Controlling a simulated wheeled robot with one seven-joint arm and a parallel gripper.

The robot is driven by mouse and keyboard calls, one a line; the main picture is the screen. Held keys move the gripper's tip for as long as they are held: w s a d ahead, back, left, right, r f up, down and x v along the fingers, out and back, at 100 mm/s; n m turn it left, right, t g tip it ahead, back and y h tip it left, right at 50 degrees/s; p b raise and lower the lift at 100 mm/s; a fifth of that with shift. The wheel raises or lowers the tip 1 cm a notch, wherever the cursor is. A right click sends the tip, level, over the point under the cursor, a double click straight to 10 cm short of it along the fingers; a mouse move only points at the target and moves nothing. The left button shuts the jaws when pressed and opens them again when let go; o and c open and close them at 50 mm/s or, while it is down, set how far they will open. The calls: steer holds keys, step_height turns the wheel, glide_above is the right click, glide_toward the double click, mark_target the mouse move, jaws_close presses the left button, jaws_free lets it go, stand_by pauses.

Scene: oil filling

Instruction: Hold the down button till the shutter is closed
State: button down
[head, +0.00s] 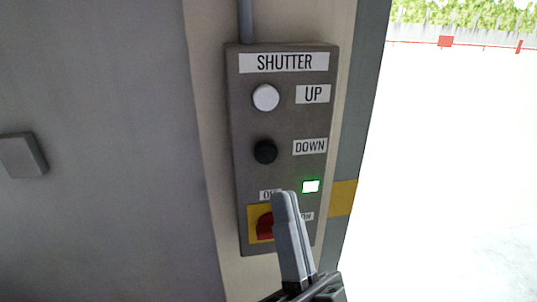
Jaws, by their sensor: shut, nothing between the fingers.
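The shutter control panel (240,190) is a grey box on a pale post. Its black button (265,151) is labelled DOWN, and the white button (265,97) above it is labelled UP. A small lamp (311,187) below glows green. A red rotary switch (265,226) on a yellow plate is partly hidden by my gripper, as are its OFF and ON labels. My gripper (285,196) is shut and empty, its tips below the black button. In the picture the tips are apart from that button. The shutter itself cannot be made out.
A bright open doorway (440,160) is to the right of the post, with a red-and-white barrier (446,41) and greenery beyond. A grey wall (110,120) with a small grey box (22,155) is on the left. A conduit (245,20) runs up from the panel.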

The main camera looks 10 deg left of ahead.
mark_target(266, 153)
steer(key=shift+w+a+b, duration=0.3)
steer(key=shift+w+a, duration=0.1)
steer(key=shift+w, duration=0.95)
steer(key=shift+w+a+b, duration=0.3)
steer(key=shift+w+a, duration=0.05)
steer(key=shift+w, duration=0.95)
steer(key=shift+w+a+b, duration=0.3)
steer(key=shift+w+a, duration=0.1)
steer(key=shift+w, duration=0.95)
steer(key=shift+w, duration=0.1)
steer(key=shift+w+a, duration=0.1)
steer(key=shift+w, duration=0.2)
